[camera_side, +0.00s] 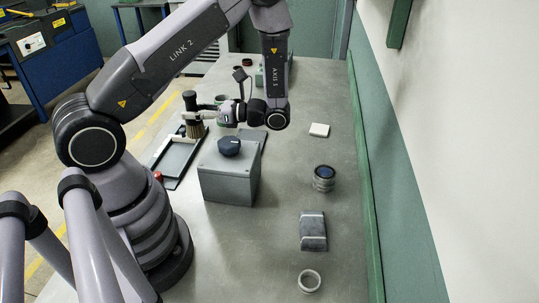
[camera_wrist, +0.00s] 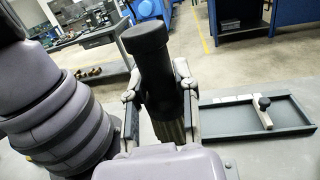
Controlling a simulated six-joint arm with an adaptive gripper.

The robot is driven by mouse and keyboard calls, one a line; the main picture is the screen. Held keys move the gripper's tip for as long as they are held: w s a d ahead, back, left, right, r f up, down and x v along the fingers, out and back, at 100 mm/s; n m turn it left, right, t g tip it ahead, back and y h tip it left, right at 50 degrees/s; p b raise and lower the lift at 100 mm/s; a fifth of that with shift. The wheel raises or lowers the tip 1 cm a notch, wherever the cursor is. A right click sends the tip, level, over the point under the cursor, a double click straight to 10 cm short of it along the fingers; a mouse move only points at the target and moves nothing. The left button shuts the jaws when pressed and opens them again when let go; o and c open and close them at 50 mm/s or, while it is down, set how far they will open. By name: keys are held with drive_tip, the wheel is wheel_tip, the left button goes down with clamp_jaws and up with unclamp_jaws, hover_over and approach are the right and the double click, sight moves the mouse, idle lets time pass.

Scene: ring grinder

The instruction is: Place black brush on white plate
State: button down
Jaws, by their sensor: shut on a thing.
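The black brush (camera_side: 190,101) is upright in my gripper (camera_side: 201,116), to the left of the grey box in the side view. In the wrist view the brush (camera_wrist: 149,48) stands between the two fingers of my gripper (camera_wrist: 160,95), with its dark handle up and its paler bristles down. The fingers are shut on it. Whether the bristles touch anything below is unclear. A small white plate (camera_side: 319,130) lies flat on the right part of the table, away from my gripper, with nothing on it.
A dark shallow tray (camera_side: 170,178) lies at the table's left edge near the brush; it also shows in the wrist view (camera_wrist: 232,124). A grey box (camera_side: 229,182) with a dark knob (camera_side: 229,147) stands mid-table. A ringed cylinder (camera_side: 323,180), grey block (camera_side: 313,231) and pale ring (camera_side: 301,281) line the right.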

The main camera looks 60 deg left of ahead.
drive_tip(key=s+d+f+n+g+h, duration=0.2)
drive_tip(key=s+d+n+g+h, duration=0.15)
drive_tip(key=d+n+h, duration=0.95)
drive_tip(key=w+d+n+t+h, duration=0.5)
drive_tip(key=w+n+t+h, duration=0.35)
drive_tip(key=h, duration=0.55)
drive_tip(key=w+a+r+n+t+h, duration=0.15)
drive_tip(key=w+n+t, duration=0.25)
drive_tip(key=w+t, duration=0.4)
drive_tip(key=w+a+r+n+t+y, duration=0.1)
drive_tip(key=w+a+n+t, duration=0.3)
drive_tip(key=w+t, duration=0.45)
drive_tip(key=n+t+y, duration=0.6)
drive_tip(key=n+t, duration=0.2)
hover_over(320, 129)
wheel_tip(320, 129, down, 13)
drive_tip(key=shift+w+a+f+m+g, duration=0.1)
drive_tip(key=shift+f+m+g, duration=0.15)
drive_tip(key=shift+f, duration=1.3)
